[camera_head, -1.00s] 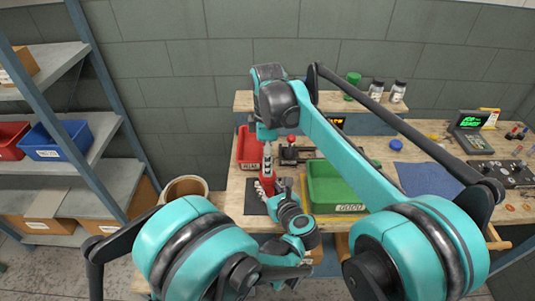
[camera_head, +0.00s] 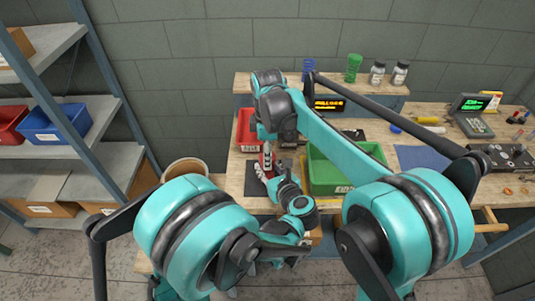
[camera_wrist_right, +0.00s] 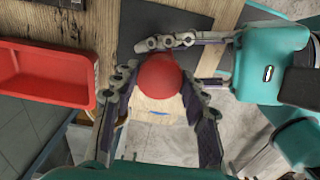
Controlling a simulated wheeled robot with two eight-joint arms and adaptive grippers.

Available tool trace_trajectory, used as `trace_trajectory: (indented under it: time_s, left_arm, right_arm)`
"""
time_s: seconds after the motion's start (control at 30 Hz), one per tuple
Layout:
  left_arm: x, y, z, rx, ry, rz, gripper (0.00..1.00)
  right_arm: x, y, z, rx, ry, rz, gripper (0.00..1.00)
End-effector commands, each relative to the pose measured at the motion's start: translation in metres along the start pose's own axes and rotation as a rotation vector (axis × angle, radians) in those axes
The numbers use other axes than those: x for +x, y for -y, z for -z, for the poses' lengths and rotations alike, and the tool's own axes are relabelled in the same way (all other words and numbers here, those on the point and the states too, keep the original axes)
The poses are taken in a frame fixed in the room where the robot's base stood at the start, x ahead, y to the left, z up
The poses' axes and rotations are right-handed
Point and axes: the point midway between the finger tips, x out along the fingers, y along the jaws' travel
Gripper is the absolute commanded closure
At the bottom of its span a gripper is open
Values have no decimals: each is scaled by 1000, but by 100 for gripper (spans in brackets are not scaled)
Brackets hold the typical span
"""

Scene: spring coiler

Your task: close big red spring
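A red upright thing, likely the big red spring (camera_head: 262,173), stands near the bench's front left; my grippers largely cover it. In the right wrist view its round red top (camera_wrist_right: 159,75) lies between the fingers of my right gripper (camera_wrist_right: 160,85). Those fingers point down at it from above, very close to its sides; contact is unclear. My left gripper (camera_head: 274,180) comes in from the front, beside the lower part of the red thing. In the wrist view its upper finger (camera_wrist_right: 180,42) passes alongside the red top. Whether it clamps the thing is hidden.
A red bin (camera_head: 246,130) stands left of the grippers and a green bin (camera_head: 318,180) right of them. A dark mat (camera_head: 277,163) lies below. A blue spring (camera_head: 308,70) and a green spring (camera_head: 353,67) stand on the rear shelf. A blue sheet (camera_head: 420,157) lies right.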

Motion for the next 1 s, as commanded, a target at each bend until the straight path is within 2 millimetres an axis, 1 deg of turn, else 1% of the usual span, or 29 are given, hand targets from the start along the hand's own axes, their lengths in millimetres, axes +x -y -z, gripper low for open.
trace_trajectory:
  time_s: [0.17, 0.27, 0.37, 0.9, 1.0]
  left_arm:
    - [0, 0, 0, 0, 1, 0, 100]
    - [0, 0, 0, 0, 1, 0, 100]
    - [0, 0, 0, 0, 1, 0, 100]
    - [0, 0, 0, 0, 1, 0, 100]
    - [0, 0, 0, 0, 1, 0, 100]
  right_arm:
    - [0, 0, 0, 19, 0, -1, 91]
    - [0, 0, 0, 125, 0, -1, 91]
    - [0, 0, 0, 332, 0, -1, 91]
    - [1, 0, 0, 1650, -1, -2, 91]
    - [1, 0, 0, 1841, -1, -2, 91]
